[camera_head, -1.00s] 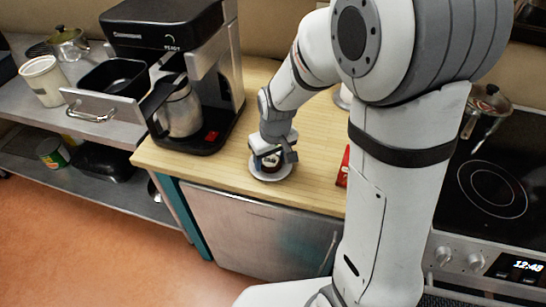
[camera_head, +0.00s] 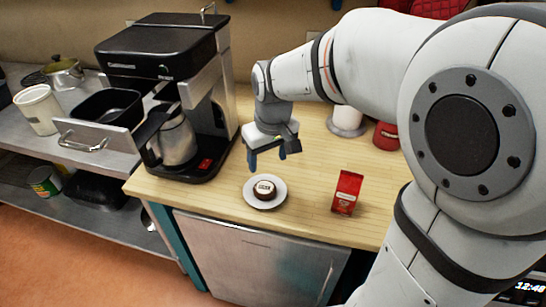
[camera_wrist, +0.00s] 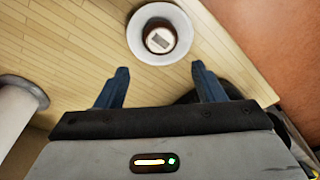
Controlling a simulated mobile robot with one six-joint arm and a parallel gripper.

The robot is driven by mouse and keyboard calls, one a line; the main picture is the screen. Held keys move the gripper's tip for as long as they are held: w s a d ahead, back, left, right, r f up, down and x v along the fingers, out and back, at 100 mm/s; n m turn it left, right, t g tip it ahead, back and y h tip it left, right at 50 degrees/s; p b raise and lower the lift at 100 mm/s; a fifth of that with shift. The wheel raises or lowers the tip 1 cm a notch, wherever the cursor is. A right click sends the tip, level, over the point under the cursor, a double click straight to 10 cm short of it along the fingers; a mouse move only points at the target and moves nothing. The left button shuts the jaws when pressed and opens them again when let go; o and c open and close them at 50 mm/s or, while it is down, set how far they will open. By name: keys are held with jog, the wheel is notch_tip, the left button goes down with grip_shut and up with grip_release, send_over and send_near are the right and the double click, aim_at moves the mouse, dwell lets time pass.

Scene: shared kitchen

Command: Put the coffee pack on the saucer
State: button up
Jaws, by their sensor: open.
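A white saucer (camera_head: 277,205) lies on the wooden counter. A small round dark-brown pack (camera_head: 264,190) with a pale label on top rests inside its rim. The wrist view also shows the saucer (camera_wrist: 184,50) and the round pack (camera_wrist: 159,40), beyond my fingertips. A red pack (camera_head: 347,192) with printed labels stands upright on the counter, right of the saucer. I cannot tell from the labels which one is coffee. My gripper (camera_head: 268,159) is open and empty above the counter, behind and apart from the saucer; its fingers also show in the wrist view (camera_wrist: 160,73).
A coffee machine (camera_head: 150,60) with a steel jug (camera_head: 178,137) stands left of my gripper. A white cylinder (camera_head: 346,118) and a red container (camera_head: 386,136) are at the back right. The counter's front edge runs just before the saucer. Bare counter lies between saucer and red pack.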

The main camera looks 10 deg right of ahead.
jog(key=s+d+m, duration=0.2)
jog(key=s+d, duration=0.2)
jog(key=s, duration=0.3)
jog(key=s+d+r+m+t, duration=0.1)
jog(key=s+d+m, duration=0.1)
jog(key=s+d, duration=0.3)
jog(key=shift+s+m+h, duration=0.3)
jog(key=shift+s+h, duration=0.1)
jog(key=shift+s, duration=0.8)
